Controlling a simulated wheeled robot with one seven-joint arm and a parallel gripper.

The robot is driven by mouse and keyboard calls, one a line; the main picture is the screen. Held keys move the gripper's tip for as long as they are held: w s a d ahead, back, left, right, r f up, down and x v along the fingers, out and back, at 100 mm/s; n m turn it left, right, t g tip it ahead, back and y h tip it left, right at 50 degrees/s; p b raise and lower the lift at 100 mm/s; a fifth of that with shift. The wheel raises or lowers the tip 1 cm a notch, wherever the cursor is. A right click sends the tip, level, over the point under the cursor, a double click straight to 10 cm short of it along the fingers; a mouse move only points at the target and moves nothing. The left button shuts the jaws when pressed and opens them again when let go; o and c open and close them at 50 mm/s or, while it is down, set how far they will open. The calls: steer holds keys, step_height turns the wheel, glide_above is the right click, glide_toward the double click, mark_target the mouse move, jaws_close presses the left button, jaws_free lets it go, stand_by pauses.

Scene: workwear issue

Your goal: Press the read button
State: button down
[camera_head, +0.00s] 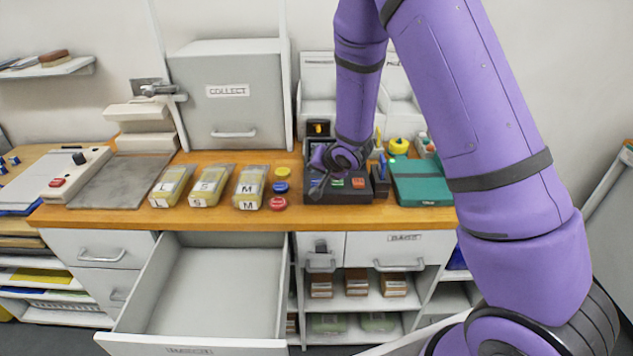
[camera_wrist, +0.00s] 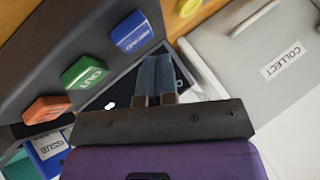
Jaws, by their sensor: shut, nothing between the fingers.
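A dark button console (camera_head: 345,197) sits on the wooden counter, partly hidden under my arm. In the wrist view it carries a blue button (camera_wrist: 133,32), a green button marked OUT (camera_wrist: 84,72) and an orange button (camera_wrist: 46,109) in a row. The blue button's label is small and tilted; it looks like READ. My gripper (camera_wrist: 156,68) is shut and empty, its fingertips beside and below the blue button in the picture; whether they touch the console, I cannot tell. In the head view my gripper (camera_head: 317,180) is over the console's left end, hiding the blue button.
An open drawer (camera_head: 215,285) juts out below.

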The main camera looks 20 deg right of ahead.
mark_target(319, 181)
stand_by(0.3)
steer(key=shift+f, duration=0.4)
steer(key=shift+f, duration=0.5)
stand_by(0.8)
steer(key=shift+r, duration=0.95)
steer(key=shift+r, duration=2.5)
